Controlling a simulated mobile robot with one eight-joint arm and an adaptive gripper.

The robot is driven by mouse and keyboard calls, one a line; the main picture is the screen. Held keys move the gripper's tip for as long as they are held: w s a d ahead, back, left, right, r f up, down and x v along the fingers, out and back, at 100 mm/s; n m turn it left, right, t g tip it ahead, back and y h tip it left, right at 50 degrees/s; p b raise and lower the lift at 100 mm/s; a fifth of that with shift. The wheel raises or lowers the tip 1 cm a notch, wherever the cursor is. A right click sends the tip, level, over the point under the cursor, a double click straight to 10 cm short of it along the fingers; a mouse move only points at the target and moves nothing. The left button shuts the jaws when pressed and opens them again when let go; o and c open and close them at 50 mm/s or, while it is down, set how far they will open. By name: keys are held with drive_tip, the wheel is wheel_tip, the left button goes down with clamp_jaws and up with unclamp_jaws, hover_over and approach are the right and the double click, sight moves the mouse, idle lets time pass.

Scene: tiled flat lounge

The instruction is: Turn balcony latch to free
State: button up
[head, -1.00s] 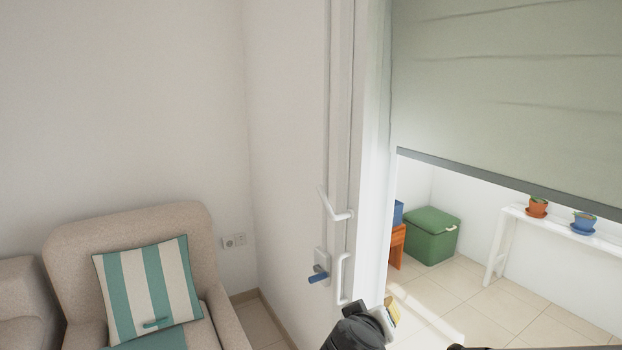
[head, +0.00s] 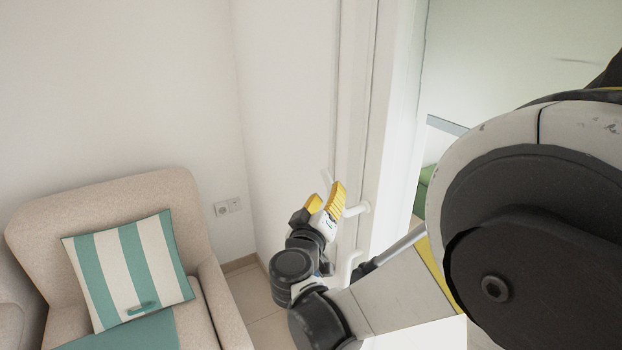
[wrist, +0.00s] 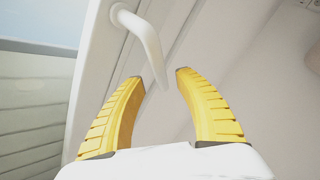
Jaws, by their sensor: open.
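The white lever handle (head: 356,210) is on the balcony door's white frame. Its base shows right of my fingers, and its free end shows just above them in the head view. My gripper (head: 325,192) is open, its yellow fingers raised in front of the handle. In the wrist view, the lever (wrist: 146,45) slants down from its round base, and its free end appears between the tips of my gripper (wrist: 159,75). No contact is visible, and I cannot tell the depth gap. The blue-handled fitting lower on the frame is almost wholly hidden by my arm.
A white pull handle (head: 347,268) is below, close to my wrist. A beige armchair (head: 155,200) with a striped cushion (head: 128,270) stands left. A wall socket (head: 228,207) is behind it.

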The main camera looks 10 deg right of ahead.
sight(330, 188)
drive_tip(key=x, duration=0.4)
drive_tip(key=shift+w+d, duration=0.1)
drive_tip(key=shift+w, duration=0.15)
clamp_jaws()
